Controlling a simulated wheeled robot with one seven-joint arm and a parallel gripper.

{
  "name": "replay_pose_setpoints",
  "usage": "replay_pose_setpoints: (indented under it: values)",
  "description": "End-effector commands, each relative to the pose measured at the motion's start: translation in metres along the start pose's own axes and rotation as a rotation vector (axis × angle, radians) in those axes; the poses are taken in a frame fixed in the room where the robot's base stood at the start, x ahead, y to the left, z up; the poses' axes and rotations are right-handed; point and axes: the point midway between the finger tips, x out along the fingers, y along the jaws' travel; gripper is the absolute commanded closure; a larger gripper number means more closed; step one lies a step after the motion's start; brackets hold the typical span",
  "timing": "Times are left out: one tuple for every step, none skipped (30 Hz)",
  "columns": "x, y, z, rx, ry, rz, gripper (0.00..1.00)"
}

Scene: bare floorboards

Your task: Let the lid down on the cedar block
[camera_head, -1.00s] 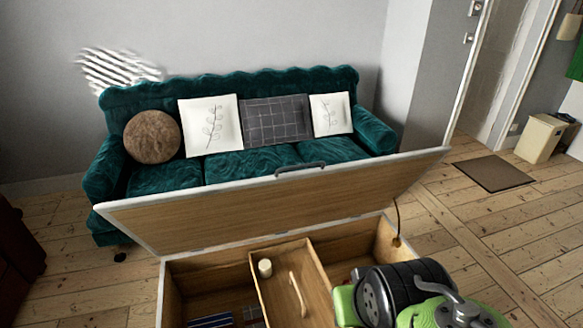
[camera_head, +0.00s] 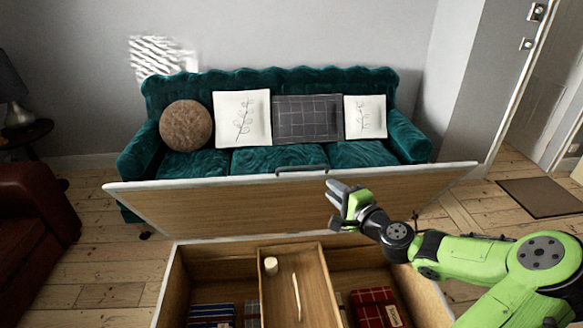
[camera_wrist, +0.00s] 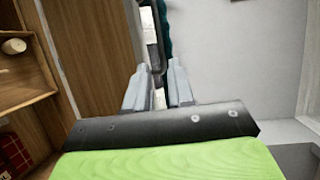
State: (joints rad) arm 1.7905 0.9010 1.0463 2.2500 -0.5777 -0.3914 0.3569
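The chest lid (camera_head: 250,205) is a wide wooden panel with a pale rim. It stands raised and tilted above the open chest (camera_head: 172,292). A dark handle (camera_head: 302,170) sits on its upper edge; it also shows in the wrist view (camera_wrist: 154,45). My gripper (camera_head: 331,192) is in front of the lid, near the handle. In the wrist view its fingers (camera_wrist: 158,75) are apart, with the handle's end just beyond or between the tips; I cannot tell contact. A small pale cylinder (camera_head: 271,265) stands in the chest's wooden tray; I cannot tell whether it is the cedar block.
The tray (camera_head: 312,262) also holds a thin pale stick (camera_head: 296,297). Folded cloths (camera_head: 212,315) and a red plaid one (camera_head: 374,307) lie in the chest. A green sofa (camera_head: 285,160) stands close behind the lid. A brown armchair (camera_head: 28,235) is at left.

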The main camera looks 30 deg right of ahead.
Motion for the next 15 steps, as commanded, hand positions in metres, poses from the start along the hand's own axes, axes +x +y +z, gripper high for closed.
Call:
replay_pose_setpoints:
  values:
    - [0.009, 0.000, 0.002, -0.002, -0.007, -0.001, 0.77]
    - [0.015, 0.000, 0.003, -0.003, -0.007, -0.001, 0.77]
    - [0.024, 0.000, 0.003, -0.002, -0.007, -0.002, 0.77]
    - [0.032, 0.000, 0.003, -0.004, -0.008, -0.001, 0.77]
    - [0.039, 0.000, 0.003, -0.003, -0.009, -0.001, 0.77]
    - [0.050, 0.000, 0.004, -0.002, -0.009, 0.000, 0.77]
    - [0.057, 0.001, 0.003, -0.004, -0.007, 0.001, 0.77]
    - [0.065, 0.001, 0.003, -0.003, -0.008, 0.000, 0.77]
    - [0.075, 0.001, 0.004, -0.002, -0.008, 0.001, 0.77]
    - [0.083, 0.001, 0.004, -0.003, -0.008, 0.002, 0.77]
    - [0.090, 0.001, 0.004, -0.003, -0.008, 0.001, 0.77]
    - [0.101, 0.001, 0.004, -0.003, -0.007, 0.002, 0.77]
    - [0.108, 0.001, 0.004, -0.002, -0.007, 0.002, 0.77]
    - [0.115, 0.001, 0.004, -0.003, -0.007, 0.002, 0.77]
    - [0.123, 0.002, 0.004, -0.003, -0.007, 0.003, 0.77]
